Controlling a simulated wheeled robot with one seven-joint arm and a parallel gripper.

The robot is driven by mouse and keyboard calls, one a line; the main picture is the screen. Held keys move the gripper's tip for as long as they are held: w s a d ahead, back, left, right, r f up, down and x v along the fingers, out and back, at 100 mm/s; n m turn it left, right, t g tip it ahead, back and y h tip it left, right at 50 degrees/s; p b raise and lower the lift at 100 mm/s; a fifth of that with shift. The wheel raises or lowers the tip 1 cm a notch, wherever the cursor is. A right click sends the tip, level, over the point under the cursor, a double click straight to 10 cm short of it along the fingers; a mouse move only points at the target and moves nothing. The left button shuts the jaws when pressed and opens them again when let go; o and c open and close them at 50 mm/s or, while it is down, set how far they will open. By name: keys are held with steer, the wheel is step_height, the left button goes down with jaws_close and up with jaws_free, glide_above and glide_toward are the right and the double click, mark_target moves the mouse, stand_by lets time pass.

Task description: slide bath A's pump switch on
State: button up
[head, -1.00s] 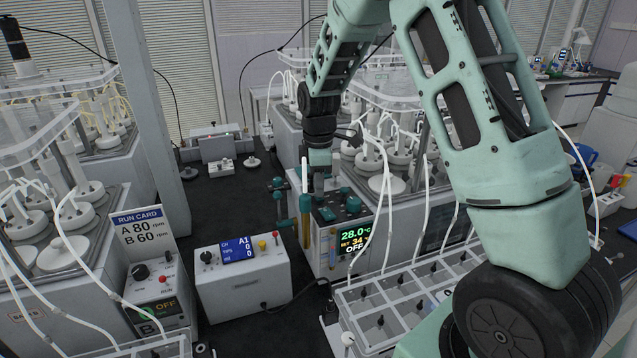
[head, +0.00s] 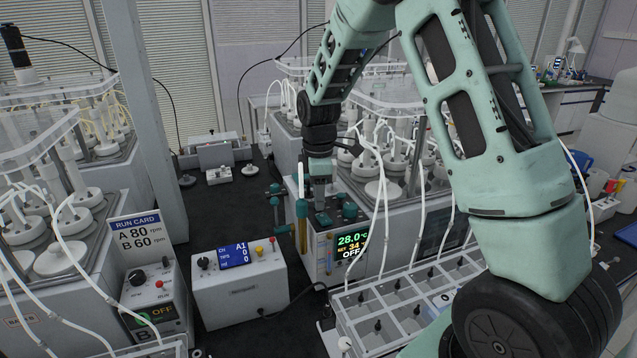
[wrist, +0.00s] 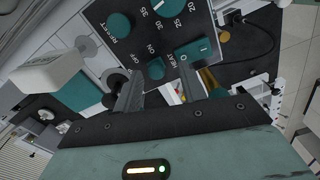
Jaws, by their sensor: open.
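The bath's control unit (head: 326,252) stands in the middle of the head view, its display (head: 351,243) reading 28.0 °C, SET 34 and OFF. Its dark top panel (wrist: 112,42) fills the upper wrist view, with a large teal knob on a number scale, a HEAT rocker and OFF and ON lettering. A small teal switch knob (wrist: 156,69) shows by that lettering. My gripper (wrist: 158,84) is open and points down at the panel, the small knob appearing between its fingertips. It also shows above the unit in the head view (head: 320,203). Contact cannot be told.
A grey pump box (head: 238,284) with a blue screen stands left of the unit. A second controller (head: 158,305) with a run card (head: 138,232) is further left. White tubes hang close right of my arm, above a compartment tray (head: 395,310).

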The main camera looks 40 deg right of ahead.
step_height(320, 180, up, 17)
steer(key=b, duration=0.3)
steer(key=shift+r+b, duration=0.15)
steer(key=shift+b, duration=0.25)
